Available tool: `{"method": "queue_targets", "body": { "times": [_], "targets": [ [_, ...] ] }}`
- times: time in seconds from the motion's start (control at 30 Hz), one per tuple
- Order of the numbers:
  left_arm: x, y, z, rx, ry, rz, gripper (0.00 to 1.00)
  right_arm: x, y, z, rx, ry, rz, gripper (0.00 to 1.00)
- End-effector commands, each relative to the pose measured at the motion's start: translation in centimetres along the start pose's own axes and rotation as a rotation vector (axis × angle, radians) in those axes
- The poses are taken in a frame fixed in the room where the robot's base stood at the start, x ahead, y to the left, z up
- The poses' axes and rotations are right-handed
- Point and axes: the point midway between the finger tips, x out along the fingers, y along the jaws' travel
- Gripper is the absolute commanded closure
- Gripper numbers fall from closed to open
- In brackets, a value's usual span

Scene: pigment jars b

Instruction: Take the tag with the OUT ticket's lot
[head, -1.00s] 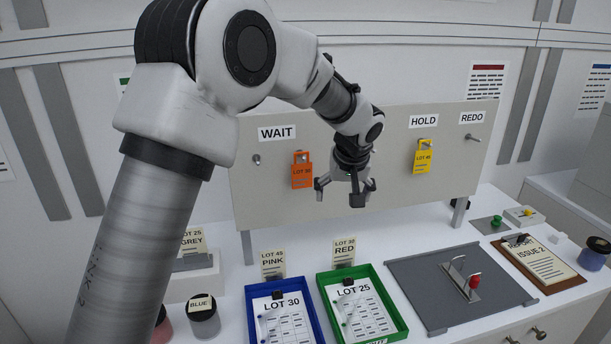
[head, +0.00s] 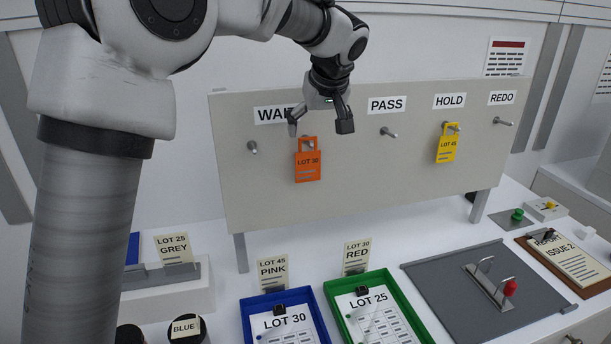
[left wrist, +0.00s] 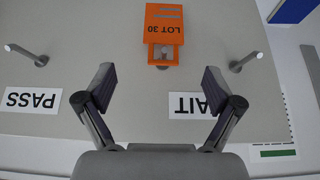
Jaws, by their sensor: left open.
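An orange LOT 30 tag (head: 308,167) hangs on a peg of the upright board, right of the WAIT label. It also shows upside down in the left wrist view (left wrist: 163,30), ahead between the fingers. A yellow LOT 45 tag (head: 446,150) hangs under HOLD. My left gripper (head: 319,122) is open and empty, just above the orange tag's top in the head view, apart from it. A LOT 30 ticket (head: 283,326) lies in the blue tray and a LOT 25 ticket (head: 378,318) in the green tray. No OUT marking is readable. My right gripper is not in view.
Bare pegs stand under PASS (head: 389,132) and REDO (head: 502,121), and left of the orange tag (head: 252,147). Cards stand behind the trays: LOT 45 PINK (head: 272,273) and LOT 30 RED (head: 357,255). A grey plate (head: 450,290) with a red-knobbed fixture lies right.

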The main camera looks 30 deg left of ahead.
Motion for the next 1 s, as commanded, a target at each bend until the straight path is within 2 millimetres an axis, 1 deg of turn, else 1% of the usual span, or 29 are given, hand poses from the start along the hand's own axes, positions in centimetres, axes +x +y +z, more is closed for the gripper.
{"method": "queue_targets", "body": {
  "times": [0.03,0.1,0.17,0.27,0.47,0.57,0.6,0.7,0.8,0.93,1.0],
  "targets": [
    [1.6,0.0,0.9,0.000,0.000,0.000,0.08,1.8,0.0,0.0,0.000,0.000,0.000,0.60],
    [2.2,0.0,1.3,0.000,-0.001,0.000,0.08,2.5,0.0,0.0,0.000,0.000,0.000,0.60],
    [2.6,0.0,1.4,0.000,-0.001,0.000,0.08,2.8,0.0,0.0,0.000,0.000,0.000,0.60],
    [3.4,-0.1,1.4,0.001,-0.004,-0.002,0.08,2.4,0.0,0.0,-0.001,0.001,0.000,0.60],
    [5.8,-0.3,1.4,0.002,-0.005,-0.003,0.08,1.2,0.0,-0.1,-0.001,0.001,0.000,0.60],
    [7.5,-0.7,1.6,0.002,-0.007,-0.003,0.08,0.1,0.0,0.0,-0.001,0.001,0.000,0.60],
    [8.3,-0.7,1.6,0.002,-0.005,-0.002,0.08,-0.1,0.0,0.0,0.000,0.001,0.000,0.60],
    [9.7,-0.6,1.7,0.001,-0.004,-0.001,0.08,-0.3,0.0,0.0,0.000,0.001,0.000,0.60],
    [10.2,-0.6,1.8,0.001,-0.002,0.000,0.08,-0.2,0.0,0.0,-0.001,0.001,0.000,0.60],
    [10.2,-0.6,1.8,0.001,-0.001,0.001,0.08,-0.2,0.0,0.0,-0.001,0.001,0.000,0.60],
    [10.1,-0.6,1.8,0.001,-0.001,0.000,0.31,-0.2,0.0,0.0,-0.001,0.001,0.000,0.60]
  ]
}}
